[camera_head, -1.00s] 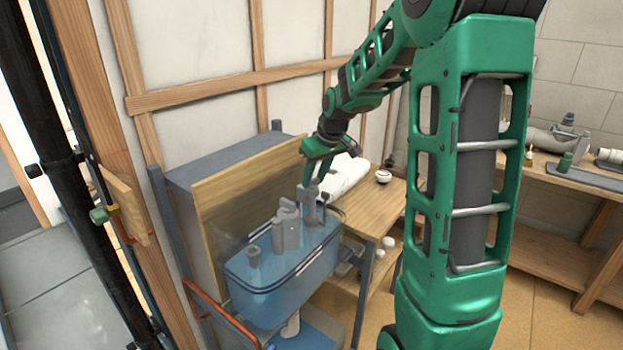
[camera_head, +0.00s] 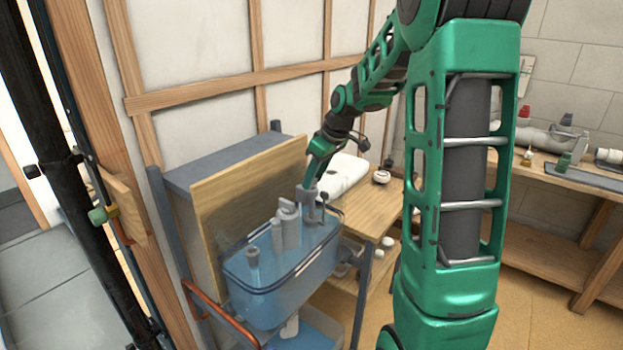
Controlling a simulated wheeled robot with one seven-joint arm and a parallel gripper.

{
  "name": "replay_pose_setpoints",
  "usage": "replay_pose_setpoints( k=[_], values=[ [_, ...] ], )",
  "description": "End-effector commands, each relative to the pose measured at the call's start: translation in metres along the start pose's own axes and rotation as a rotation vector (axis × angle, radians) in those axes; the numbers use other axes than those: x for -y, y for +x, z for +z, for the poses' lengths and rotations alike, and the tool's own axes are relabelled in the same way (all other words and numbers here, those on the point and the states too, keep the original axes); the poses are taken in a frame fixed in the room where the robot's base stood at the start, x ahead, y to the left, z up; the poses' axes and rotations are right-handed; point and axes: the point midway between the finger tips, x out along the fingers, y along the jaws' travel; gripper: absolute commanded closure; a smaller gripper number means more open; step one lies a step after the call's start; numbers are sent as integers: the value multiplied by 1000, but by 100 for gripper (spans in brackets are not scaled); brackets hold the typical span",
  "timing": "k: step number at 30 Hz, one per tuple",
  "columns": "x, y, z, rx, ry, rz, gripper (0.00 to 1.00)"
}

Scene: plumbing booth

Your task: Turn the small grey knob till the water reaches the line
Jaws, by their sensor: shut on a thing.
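A clear blue cistern tank (camera_head: 268,304) stands in front of a wooden board, with dark and pale lines near its upper rim. Grey fittings rise out of it: a short one at left (camera_head: 253,258), a taller double column (camera_head: 288,228) in the middle, and a grey valve (camera_head: 311,211) at right. My gripper (camera_head: 309,184) is shut at the top of the right valve, on what looks like the small grey knob (camera_head: 306,193). The fingertips and most of the knob are too small to see clearly. The water level against the line cannot be told.
An orange-brown pipe (camera_head: 210,312) runs along the stand's left front. A white rolled item (camera_head: 345,172) lies on the wooden bench (camera_head: 376,208) behind the tank. My green arm covers the middle right. Pipe parts (camera_head: 560,137) lie on the right bench.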

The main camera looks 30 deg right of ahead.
Motion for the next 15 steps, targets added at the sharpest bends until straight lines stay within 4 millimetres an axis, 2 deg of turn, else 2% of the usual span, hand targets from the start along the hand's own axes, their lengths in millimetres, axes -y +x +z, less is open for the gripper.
replay_pose_setpoints(
  k=[2,3,5,15],
  values=[
    [0,-1,-1,-2,0,2,90],
    [-1,-1,-1,-2,0,2,60],
    [0,-1,-1,-2,0,2,48],
    [0,-3,-1,-2,1,2,48]
  ],
)
